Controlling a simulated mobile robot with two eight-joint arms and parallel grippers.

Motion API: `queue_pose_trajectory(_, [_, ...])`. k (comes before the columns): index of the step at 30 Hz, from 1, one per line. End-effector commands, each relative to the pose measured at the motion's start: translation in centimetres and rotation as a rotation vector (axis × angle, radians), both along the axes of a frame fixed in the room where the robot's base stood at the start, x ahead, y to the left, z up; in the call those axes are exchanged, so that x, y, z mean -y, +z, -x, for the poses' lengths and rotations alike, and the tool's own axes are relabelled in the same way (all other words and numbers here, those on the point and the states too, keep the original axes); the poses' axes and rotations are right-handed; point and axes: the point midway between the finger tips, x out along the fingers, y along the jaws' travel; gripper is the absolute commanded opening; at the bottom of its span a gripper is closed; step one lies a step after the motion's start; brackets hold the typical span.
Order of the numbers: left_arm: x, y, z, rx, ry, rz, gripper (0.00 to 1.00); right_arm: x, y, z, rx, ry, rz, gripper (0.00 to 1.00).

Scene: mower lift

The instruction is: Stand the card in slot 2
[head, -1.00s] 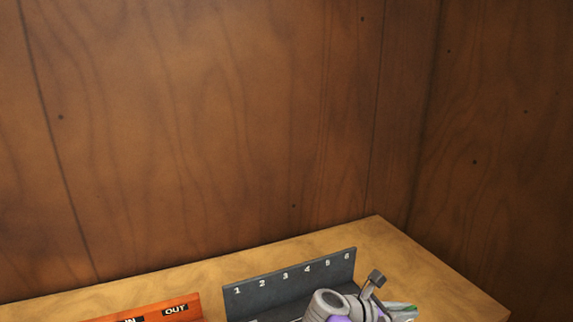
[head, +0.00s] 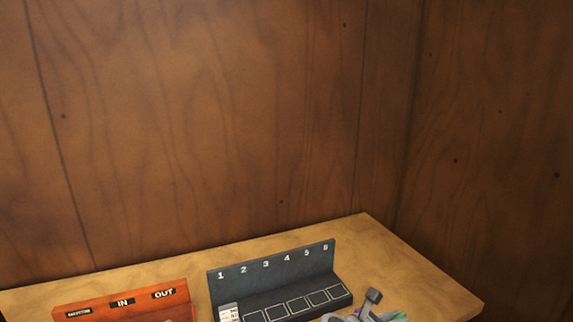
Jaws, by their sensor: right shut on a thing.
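A dark grey rack (head: 270,268) stands on the wooden table, with the numbers 1 to 6 along its back wall and a row of white-outlined slots in front. Slot 2 (head: 253,316) shows at the bottom edge of the head view, and no card stands in it. A white card with dark print (head: 228,313) stands at slot 1, its lower part cut off by the frame. My right gripper (head: 372,300) is at the bottom edge, right of the rack's front. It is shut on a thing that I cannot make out. My left gripper is out of view.
An orange holder (head: 130,293) labelled IN and OUT stands left of the rack, partly cut off. The wooden table (head: 400,270) is bare behind and right of the rack. Brown panelled walls (head: 200,130) close off the back and right.

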Motion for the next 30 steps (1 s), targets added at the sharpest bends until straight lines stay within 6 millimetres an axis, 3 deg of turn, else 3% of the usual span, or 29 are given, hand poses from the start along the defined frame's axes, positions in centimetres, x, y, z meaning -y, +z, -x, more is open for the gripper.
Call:
queue_pose_trajectory(6, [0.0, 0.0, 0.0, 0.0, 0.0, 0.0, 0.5, -2.5, -4.7, -2.7, 0.001, 0.295, 0.0, 0.0])
queue_pose_trajectory(12, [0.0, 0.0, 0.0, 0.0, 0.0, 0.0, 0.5, -5.7, -7.3, -4.0, 0.001, 0.573, 0.0, 0.0])
queue_pose_trajectory(18, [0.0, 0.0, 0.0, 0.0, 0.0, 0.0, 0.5, -7.5, -7.9, -4.2, 0.001, 0.705, 0.002, 0.0])
queue_pose_trajectory(30, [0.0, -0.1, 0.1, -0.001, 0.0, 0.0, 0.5, -7.7, -8.1, -4.1, -0.002, 0.716, 0.001, 0.0])
